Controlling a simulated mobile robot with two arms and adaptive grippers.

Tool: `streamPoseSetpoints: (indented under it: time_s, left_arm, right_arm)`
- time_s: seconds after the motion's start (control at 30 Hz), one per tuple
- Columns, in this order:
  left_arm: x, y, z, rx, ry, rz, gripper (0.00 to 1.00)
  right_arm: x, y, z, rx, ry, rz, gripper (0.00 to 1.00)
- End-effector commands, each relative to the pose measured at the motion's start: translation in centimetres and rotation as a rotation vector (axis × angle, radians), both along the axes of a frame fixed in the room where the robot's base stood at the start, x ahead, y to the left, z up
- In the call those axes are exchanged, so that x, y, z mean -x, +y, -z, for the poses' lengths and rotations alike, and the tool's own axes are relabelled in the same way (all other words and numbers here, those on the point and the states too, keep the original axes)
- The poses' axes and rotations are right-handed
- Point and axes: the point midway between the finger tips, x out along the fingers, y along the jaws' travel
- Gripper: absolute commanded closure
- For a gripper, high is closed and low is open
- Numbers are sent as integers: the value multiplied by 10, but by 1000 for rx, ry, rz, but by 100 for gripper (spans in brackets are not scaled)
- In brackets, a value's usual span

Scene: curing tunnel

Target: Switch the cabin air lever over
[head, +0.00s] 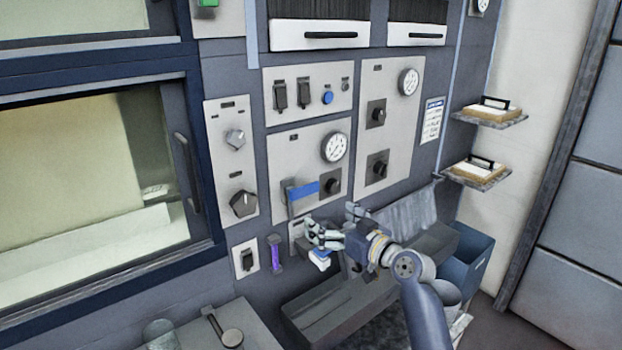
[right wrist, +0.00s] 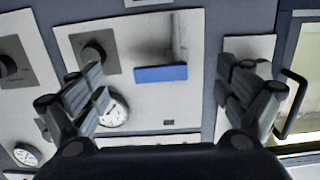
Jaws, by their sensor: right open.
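The cabin air lever, a grey arm with a blue handle (head: 305,190), sits on the panel with a round gauge (head: 335,147) and a black knob (head: 331,186). Its blue bar points right in the head view. In the right wrist view, the blue handle (right wrist: 160,73) lies between the two spread fingers, with its grey arm rising above it. My right gripper (head: 332,225) is open and empty, in front of and below the lever in the head view. It appears apart from the handle. My left gripper is not in view.
Other panels carry dark switches (head: 290,95), a blue button (head: 327,97) and knobs (head: 243,203). A purple vial-like part (head: 276,254) and a small switch plate (head: 245,258) are lower left. A grey trough (head: 340,300) and a blue bin (head: 470,262) lie below.

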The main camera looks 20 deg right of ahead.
Motion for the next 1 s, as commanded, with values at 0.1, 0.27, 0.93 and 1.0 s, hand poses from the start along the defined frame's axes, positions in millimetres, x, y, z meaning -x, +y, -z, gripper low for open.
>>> streamPoseSetpoints:
  time_s: [0.1,0.27,0.93,1.0]
  left_arm:
    - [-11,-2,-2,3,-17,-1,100]
    - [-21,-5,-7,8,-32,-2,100]
    - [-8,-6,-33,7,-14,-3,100]
    - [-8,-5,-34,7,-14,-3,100]
  right_arm:
    - [2,-1,-37,1,-66,-15,6]
    - [-5,1,-45,2,-80,-18,6]
    - [-87,31,-44,2,-77,-17,6]
    - [-92,33,-43,2,-77,-17,6]
